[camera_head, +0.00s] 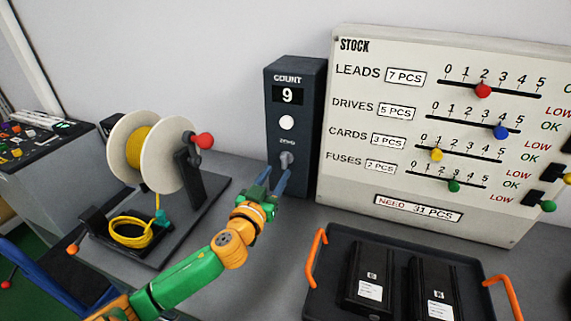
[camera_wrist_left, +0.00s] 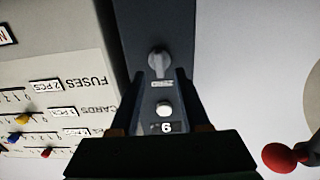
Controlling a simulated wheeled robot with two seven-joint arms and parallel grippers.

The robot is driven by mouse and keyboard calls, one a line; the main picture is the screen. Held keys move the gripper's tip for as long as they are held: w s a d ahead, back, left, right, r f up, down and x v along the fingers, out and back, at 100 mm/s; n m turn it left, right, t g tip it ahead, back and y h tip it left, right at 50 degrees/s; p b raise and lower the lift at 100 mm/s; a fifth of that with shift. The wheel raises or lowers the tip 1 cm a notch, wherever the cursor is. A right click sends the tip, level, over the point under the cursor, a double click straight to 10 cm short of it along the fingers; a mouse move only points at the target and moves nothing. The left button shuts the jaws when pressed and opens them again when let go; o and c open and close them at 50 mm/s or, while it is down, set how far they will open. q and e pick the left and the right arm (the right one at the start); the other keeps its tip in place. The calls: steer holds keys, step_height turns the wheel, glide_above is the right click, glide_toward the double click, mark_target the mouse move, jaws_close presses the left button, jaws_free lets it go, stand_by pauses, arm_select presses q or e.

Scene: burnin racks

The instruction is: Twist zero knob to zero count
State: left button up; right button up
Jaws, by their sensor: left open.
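The dark counter box (camera_head: 309,120) stands upright on the bench against the wall, its COUNT display (camera_head: 289,95) reading 9. Below the display is a round white button (camera_head: 287,122), and lower down the grey zero knob (camera_head: 287,160) under a small label. My left gripper (camera_head: 273,181) is open in front of the knob, its fingertips just below it in the head view. In the left wrist view the knob (camera_wrist_left: 159,62) shows beyond and between the two open fingers, with nothing held. I cannot tell whether a finger touches it. My right gripper is not in view.
A STOCK board (camera_head: 360,170) with coloured sliders stands right of the box. A black tray (camera_head: 335,250) with orange handles holds dark units at front right. A cable reel (camera_head: 115,150) with a red-tipped crank (camera_head: 203,141) stands left, close to my left arm.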

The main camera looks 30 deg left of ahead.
mark_target(283, 162)
arm_select(q)
steer(key=shift+w+a+r+p, duration=0.15)
steer(key=shift+w+r, duration=0.15)
steer(key=shift+w, duration=0.15)
steer(key=shift+w+a+r+p, duration=0.15)
steer(key=shift+w+r, duration=0.1)
steer(key=shift+w, duration=0.2)
steer(key=shift+w+a+f, duration=0.1)
steer(key=shift+w+f, duration=0.15)
steer(key=shift+w, duration=0.35)
steer(key=shift+w+a+f, duration=0.1)
steer(key=shift+w+f, duration=0.1)
steer(key=shift+w, duration=0.4)
steer(key=shift+s+r, duration=0.1)
steer(key=shift+s, duration=0.1)
steer(key=shift+c, duration=1.1)
steer(key=shift+d, duration=0.1)
jaws_close()
